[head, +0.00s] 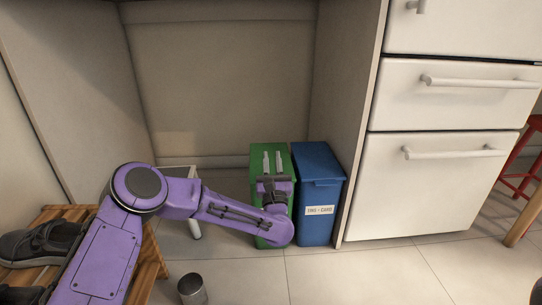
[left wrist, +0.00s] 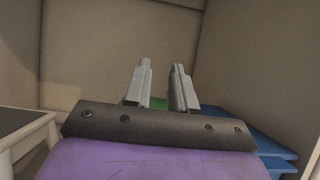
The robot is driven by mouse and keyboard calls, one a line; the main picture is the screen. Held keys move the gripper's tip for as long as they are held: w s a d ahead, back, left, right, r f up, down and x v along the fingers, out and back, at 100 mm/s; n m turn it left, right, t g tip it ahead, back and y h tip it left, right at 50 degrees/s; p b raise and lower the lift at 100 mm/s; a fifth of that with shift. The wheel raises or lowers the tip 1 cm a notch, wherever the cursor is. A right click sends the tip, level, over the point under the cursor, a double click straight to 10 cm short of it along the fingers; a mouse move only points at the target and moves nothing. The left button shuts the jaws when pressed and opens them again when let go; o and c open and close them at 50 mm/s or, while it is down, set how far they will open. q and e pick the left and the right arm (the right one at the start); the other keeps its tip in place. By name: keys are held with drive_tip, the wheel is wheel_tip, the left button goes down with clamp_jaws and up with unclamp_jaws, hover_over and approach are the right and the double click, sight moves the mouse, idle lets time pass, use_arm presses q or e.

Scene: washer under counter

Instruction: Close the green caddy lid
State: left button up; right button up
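The green caddy (head: 257,160) stands on the floor in the recess under the counter, left of a blue bin. My left gripper (head: 272,162) is over the caddy's upper part in the head view and hides much of its top and front. Its two grey fingers are parallel with a gap between them and nothing held. In the left wrist view, the open fingers (left wrist: 160,82) have a strip of green (left wrist: 158,103) showing between and behind them. I cannot tell from these views how far the lid is open or whether the fingers touch it. My right gripper is not in view.
The blue bin (head: 319,165) with a label stands close beside the caddy. White drawers (head: 440,185) are on the right. A white-legged stool (head: 194,222) is behind my left arm. A wooden rack (head: 150,262) with dark shoes (head: 40,243) and a metal cup (head: 191,289) are at front left.

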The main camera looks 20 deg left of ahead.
use_arm(q)
drive_tip(key=o, duration=1.3)
drive_tip(key=shift+w+d, duration=0.1)
drive_tip(key=shift+d, duration=0.1)
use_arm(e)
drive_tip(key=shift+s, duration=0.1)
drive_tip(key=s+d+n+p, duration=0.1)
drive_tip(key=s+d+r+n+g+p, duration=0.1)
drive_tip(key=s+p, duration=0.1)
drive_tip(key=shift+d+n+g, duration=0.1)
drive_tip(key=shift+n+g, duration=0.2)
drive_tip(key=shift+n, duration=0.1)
use_arm(q)
drive_tip(key=v, duration=1)
drive_tip(key=shift+s+f, duration=0.1)
drive_tip(key=shift+s, duration=0.15)
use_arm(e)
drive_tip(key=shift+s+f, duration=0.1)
use_arm(q)
drive_tip(key=shift+d, duration=0.1)
